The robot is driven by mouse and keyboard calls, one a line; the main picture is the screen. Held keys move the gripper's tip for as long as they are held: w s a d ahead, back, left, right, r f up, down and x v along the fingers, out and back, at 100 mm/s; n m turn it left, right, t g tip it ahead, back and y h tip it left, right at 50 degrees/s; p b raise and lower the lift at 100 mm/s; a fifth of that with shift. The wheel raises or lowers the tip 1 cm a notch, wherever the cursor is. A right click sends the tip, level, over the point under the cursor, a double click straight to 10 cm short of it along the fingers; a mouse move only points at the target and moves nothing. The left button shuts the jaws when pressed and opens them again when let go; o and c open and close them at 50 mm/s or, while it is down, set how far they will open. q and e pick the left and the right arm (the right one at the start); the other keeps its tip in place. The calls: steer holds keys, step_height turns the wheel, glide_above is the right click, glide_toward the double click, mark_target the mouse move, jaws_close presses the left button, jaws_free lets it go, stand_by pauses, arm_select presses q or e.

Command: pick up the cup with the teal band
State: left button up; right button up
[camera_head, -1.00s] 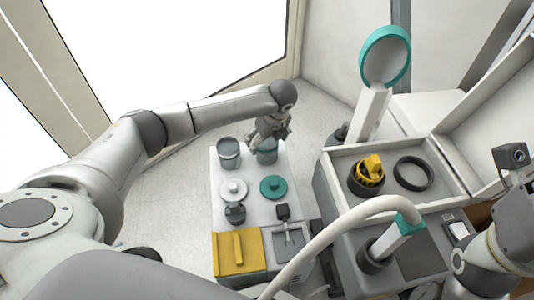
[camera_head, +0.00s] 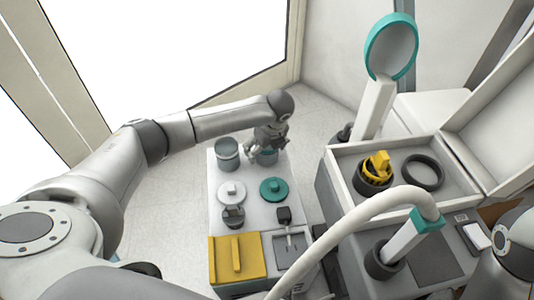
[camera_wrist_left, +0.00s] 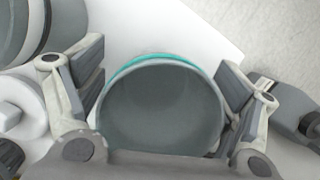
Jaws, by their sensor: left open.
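The cup with the teal band (camera_head: 268,159) stands at the far right of the white table top (camera_head: 251,213), mostly hidden by my left gripper in the head view. In the left wrist view the cup (camera_wrist_left: 160,108) shows its round grey opening, with a teal edge along the far side. My left gripper (camera_head: 266,146) is right over it. In the wrist view its open fingers (camera_wrist_left: 160,88) are on either side of the cup, with a narrow space to each side; I cannot tell whether either touches. My right gripper is out of view.
A grey cup (camera_head: 227,153) stands close to the left. Nearer are a white knobbed disc (camera_head: 231,190), a teal knobbed disc (camera_head: 273,189) and a yellow block (camera_head: 237,257).

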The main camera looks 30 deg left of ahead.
arm_select(q)
steer(key=c, duration=1)
steer(key=shift+r, duration=0.2)
